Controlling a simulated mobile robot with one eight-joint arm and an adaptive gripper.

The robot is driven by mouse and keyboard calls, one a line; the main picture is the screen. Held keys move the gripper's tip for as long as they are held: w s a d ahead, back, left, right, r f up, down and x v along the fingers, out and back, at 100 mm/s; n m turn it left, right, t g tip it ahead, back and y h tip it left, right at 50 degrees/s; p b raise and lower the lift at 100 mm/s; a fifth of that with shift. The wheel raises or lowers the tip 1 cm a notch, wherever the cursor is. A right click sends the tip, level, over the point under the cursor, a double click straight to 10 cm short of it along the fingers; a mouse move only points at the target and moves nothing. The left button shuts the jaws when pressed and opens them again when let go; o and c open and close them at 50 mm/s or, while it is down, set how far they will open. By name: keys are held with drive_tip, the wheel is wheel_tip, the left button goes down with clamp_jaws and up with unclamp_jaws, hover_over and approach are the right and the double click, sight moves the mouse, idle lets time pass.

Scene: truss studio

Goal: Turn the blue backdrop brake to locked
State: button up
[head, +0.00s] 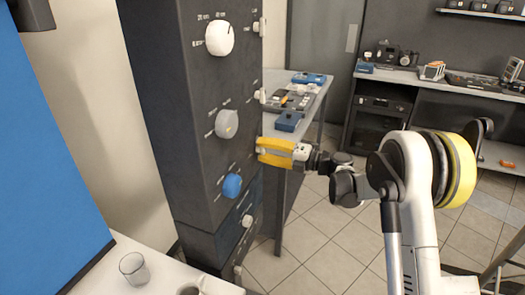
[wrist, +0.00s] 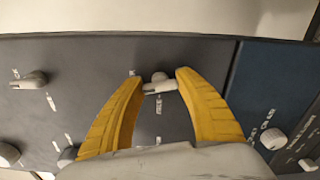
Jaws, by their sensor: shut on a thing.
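My gripper (head: 261,149) has yellow fingers and is at the right side of a tall dark cabinet (head: 170,120). In the wrist view its fingertips (wrist: 160,76) are on either side of a small pale lever (wrist: 160,84) on the grey panel, and they are shut on it. I cannot tell which control is the blue backdrop brake.
The cabinet front also has a white knob (head: 219,38) and a grey knob (head: 227,124). Another pale lever (wrist: 30,80) and a blue panel section (wrist: 280,90) flank the held lever. A table (head: 312,98) with gear stands behind. Tiled floor (head: 335,245) is open.

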drive_tip(key=shift+m, duration=1.1)
drive_tip(key=o, duration=1.2)
drive_tip(key=shift+d, duration=0.1)
drive_tip(key=v, duration=1.1)
drive_tip(key=shift+s+d, duration=0.15)
drive_tip(key=shift+d, duration=0.25)
